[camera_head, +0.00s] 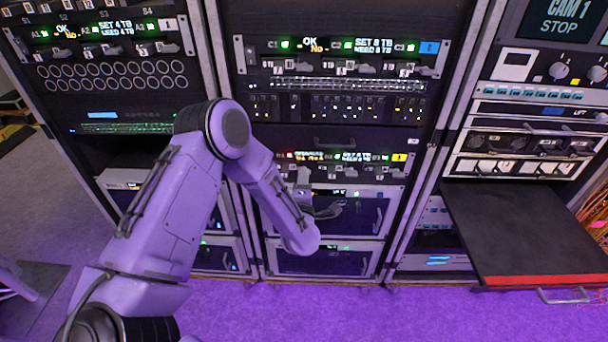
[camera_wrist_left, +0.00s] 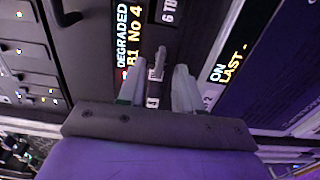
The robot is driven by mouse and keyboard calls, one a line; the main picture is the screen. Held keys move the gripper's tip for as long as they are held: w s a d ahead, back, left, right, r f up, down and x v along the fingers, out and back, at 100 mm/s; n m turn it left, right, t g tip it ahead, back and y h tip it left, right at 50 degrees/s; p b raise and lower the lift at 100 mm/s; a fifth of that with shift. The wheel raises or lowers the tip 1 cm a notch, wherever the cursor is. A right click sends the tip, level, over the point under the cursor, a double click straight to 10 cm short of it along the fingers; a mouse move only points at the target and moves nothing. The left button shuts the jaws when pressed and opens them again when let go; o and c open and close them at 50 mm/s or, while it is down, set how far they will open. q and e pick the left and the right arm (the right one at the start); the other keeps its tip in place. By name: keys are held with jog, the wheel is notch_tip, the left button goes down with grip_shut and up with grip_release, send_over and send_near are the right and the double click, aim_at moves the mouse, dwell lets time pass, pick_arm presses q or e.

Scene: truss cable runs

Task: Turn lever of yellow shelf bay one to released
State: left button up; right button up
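The yellow shelf, marked by a yellow tag (camera_head: 399,157), is the lower shelf in the middle rack. Its bay one display (camera_wrist_left: 128,40) reads "DEGRADED B1 No 4" in the left wrist view, with a red light beside it. The small grey lever (camera_wrist_left: 157,62) is next to that display. My left gripper (camera_wrist_left: 157,85) is open, with one pale finger on each side of the lever's line. Whether a finger touches the lever I cannot tell. In the head view my left gripper (camera_head: 304,180) is partly hidden by my forearm, and the lever cannot be made out. My right gripper is not in view.
A blue-tagged shelf (camera_head: 429,47) with similar levers is higher in the same rack. Drawer units (camera_head: 345,215) with handles are just below the yellow shelf. A black pull-out tray (camera_head: 525,225) juts out at the right. The purple floor in front is clear.

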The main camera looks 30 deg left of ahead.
pick_arm(q)
jog(key=shift+x, duration=1.25)
grip_shut()
jog(key=shift+d+m, duration=0.1)
jog(key=shift+m, duration=8.9)
jog(key=shift+f, duration=0.1)
